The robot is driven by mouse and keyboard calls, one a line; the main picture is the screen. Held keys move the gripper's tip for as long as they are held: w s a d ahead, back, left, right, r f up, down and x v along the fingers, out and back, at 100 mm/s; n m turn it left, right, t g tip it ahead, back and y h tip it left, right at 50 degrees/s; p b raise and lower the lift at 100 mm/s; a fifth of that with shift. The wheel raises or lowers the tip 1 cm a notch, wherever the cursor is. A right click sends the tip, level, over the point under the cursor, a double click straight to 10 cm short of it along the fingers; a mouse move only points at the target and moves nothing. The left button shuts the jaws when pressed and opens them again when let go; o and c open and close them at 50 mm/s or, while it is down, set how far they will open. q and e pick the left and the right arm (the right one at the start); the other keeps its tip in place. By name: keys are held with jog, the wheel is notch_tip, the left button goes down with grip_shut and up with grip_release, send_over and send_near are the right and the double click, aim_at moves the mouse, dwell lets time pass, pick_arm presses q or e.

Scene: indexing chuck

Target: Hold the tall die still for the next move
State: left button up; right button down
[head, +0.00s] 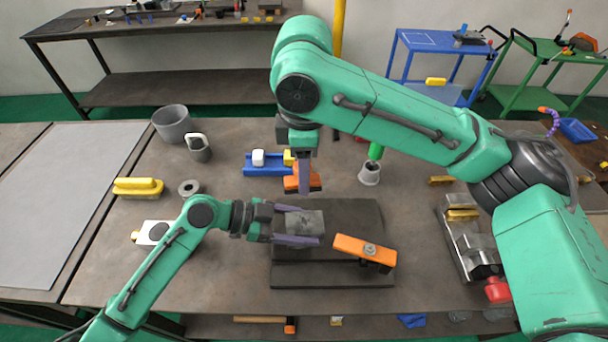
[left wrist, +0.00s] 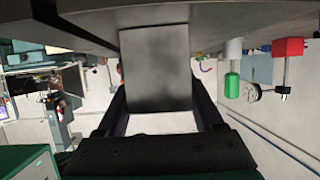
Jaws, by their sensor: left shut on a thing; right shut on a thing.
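The tall die is a grey block (head: 308,221) on the dark stepped plate in the middle of the table. My left gripper (head: 298,225) reaches in from the left and is shut on it, one finger along each side. In the left wrist view the die (left wrist: 155,65) stands between the two dark fingers. My right gripper (head: 304,183) points down behind the die, shut on an orange clamp piece (head: 291,183); its fingers hide part of that piece. A second orange bar (head: 364,249) with a bolt lies at the plate's right front.
The dark plate (head: 330,275) fills the centre. A blue tray (head: 262,171) with a white block stands behind. A metal vise (head: 462,245) is right.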

pick_arm(q)
jog(key=shift+r, duration=0.15)
pick_arm(e)
jog(key=shift+d+f, duration=0.1)
jog(key=shift+f, duration=3.5)
jog(key=shift+f, duration=0.75)
jog(key=shift+s+d, duration=0.15)
jog(key=shift+s, duration=1.9)
jog(key=shift+f, duration=0.1)
jog(key=shift+w, duration=1.95)
pick_arm(q)
jog(key=shift+s, duration=0.1)
pick_arm(e)
jog(key=shift+w, duration=0.15)
pick_arm(q)
jog(key=shift+d, duration=0.1)
pick_arm(e)
jog(key=shift+r, duration=0.2)
jog(key=shift+r, duration=2.95)
